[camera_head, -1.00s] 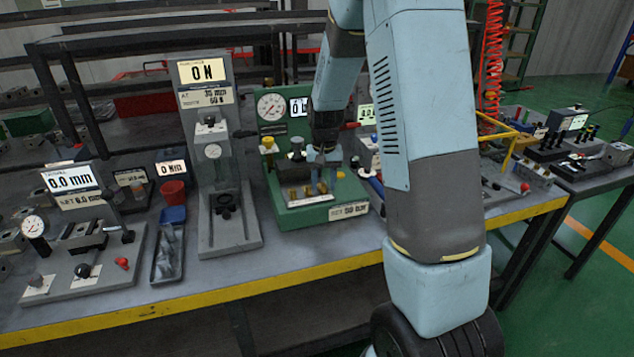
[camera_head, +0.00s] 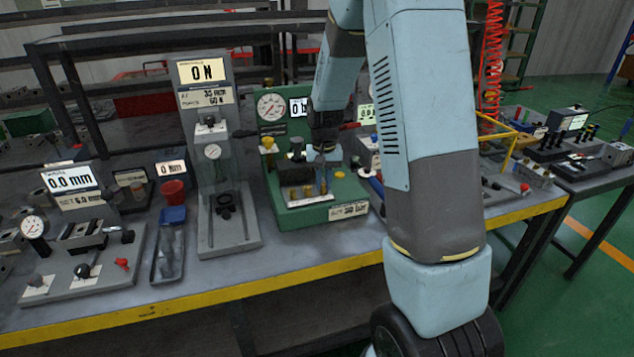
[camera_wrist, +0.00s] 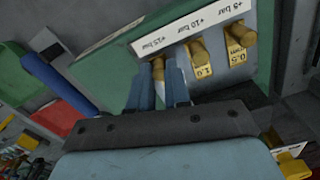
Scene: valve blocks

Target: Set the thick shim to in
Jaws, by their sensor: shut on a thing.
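The green valve block (camera_head: 285,217) stands mid-bench in the head view, with a row of brass shim knobs along its front. The wrist view shows knobs by the +5 bar (camera_wrist: 238,30) and +10 bar (camera_wrist: 200,52) labels, tagged 0.5 and 1.0. A third brass knob (camera_wrist: 158,66), by the +15 bar label, lies between the fingertips of my gripper (camera_wrist: 164,82), which is shut on it. Its thickness tag is hidden, but it is likely the thick shim. In the head view my gripper (camera_head: 322,172) is over the right end of the knob row.
A pressure gauge (camera_head: 271,106) and a yellow knob (camera_head: 267,145) are on the block's left. A grey press stand (camera_head: 228,235) is close on the left. A blue-handled lever (camera_wrist: 58,82) and a red part (camera_wrist: 58,115) are beside the block in the wrist view.

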